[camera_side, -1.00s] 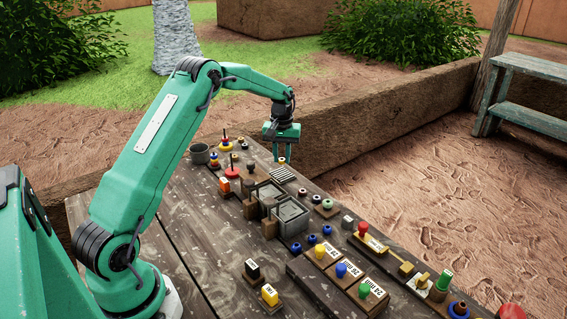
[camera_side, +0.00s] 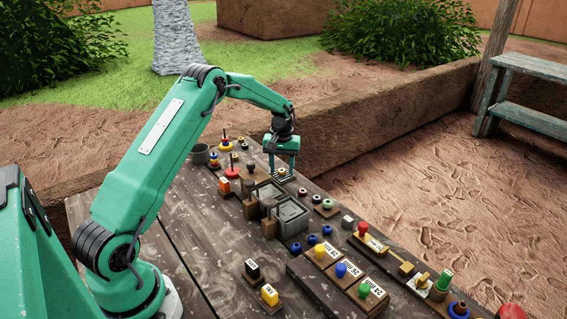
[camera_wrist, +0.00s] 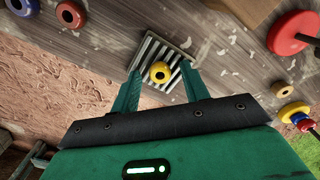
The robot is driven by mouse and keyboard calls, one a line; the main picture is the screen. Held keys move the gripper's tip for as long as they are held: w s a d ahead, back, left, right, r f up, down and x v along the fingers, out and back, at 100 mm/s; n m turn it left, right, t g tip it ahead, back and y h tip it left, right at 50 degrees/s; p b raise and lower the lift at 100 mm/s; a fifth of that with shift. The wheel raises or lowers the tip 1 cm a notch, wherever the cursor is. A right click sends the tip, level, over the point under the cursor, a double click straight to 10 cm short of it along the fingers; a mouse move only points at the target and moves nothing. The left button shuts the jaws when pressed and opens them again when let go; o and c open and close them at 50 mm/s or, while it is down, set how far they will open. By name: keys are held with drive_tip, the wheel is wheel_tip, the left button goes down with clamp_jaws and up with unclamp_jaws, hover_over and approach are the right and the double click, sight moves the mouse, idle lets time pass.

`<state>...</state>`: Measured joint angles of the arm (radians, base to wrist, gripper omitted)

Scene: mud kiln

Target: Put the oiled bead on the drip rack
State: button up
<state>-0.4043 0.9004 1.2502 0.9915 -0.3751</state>
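A yellow bead (camera_wrist: 160,72) with a dark hole lies on the slatted metal drip rack (camera_wrist: 150,48) in the wrist view. My gripper (camera_wrist: 161,72) is open, with one finger on each side of the bead and a visible gap to it on both sides. In the side view my gripper (camera_side: 283,172) is low over the rack (camera_side: 284,179), at the far part of the bench. The bead cannot be made out there, and the fingers partly cover the rack. Whether the bead is oiled cannot be told.
Two square metal basins (camera_side: 291,217) stand just nearer than the rack. A red-disc peg (camera_wrist: 290,33) stands to the right in the wrist view. Blue (camera_wrist: 22,5) and brown (camera_wrist: 70,14) rings lie left of the rack. Several coloured knobs and labelled blocks crowd the bench's near right.

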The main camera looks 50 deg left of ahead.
sight(282, 174)
idle(0.3)
wheel_tip(282, 174, up, 12)
drive_tip(key=shift+r, duration=0.15)
idle(0.6)
drive_tip(key=shift+r, duration=0.1)
idle(0.4)
